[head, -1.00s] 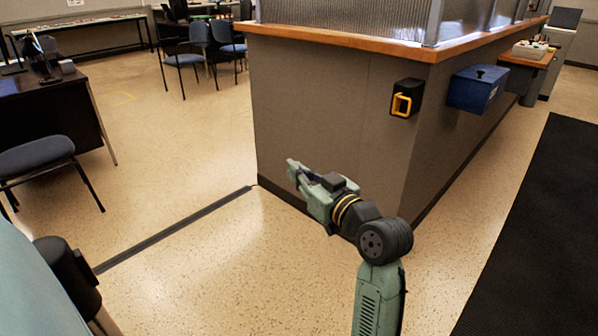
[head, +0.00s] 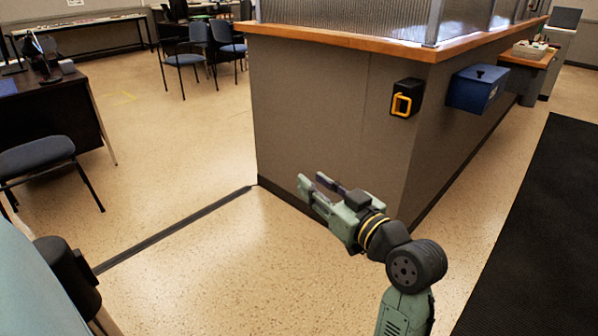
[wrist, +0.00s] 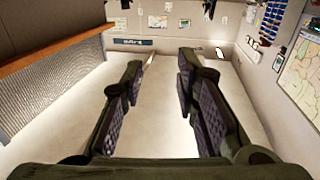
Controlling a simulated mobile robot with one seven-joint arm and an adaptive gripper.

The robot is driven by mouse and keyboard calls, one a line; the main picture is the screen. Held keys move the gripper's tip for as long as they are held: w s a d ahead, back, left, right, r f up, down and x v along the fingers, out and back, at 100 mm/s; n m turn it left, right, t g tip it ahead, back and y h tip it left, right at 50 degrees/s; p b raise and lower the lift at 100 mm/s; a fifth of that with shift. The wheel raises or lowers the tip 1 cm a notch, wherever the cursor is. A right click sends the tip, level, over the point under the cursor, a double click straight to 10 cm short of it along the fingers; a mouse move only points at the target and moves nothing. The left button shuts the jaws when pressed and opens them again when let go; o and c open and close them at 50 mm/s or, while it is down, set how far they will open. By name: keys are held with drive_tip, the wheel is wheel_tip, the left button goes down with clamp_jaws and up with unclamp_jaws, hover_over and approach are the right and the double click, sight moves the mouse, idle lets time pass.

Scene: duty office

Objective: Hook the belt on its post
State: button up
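The belt unit (head: 406,97) is a black case with a yellow-orange looped end, fixed on the grey wall below the counter near its corner. The yellow end sits at the case, with no strap seen drawn out. My gripper (head: 312,180) is green and dark, open and empty. In the head view it is below and to the left of the belt unit, apart from it. In the wrist view my gripper (wrist: 158,75) shows two spread dark pads with nothing between them; the belt is not seen there. I cannot make out the post for certain.
A blue box (head: 476,89) hangs on the wall right of the belt unit. The wooden counter edge (head: 340,41) juts out above. A dark strip (head: 175,228) crosses the floor. A black rounded part (head: 68,272) stands at lower left. A black mat (head: 545,220) lies right.

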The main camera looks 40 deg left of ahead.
drive_tip(key=v, duration=0.5)
drive_tip(key=shift+s+d, duration=0.1)
drive_tip(key=shift+d, duration=0.3)
drive_tip(key=shift+c, duration=0.6)
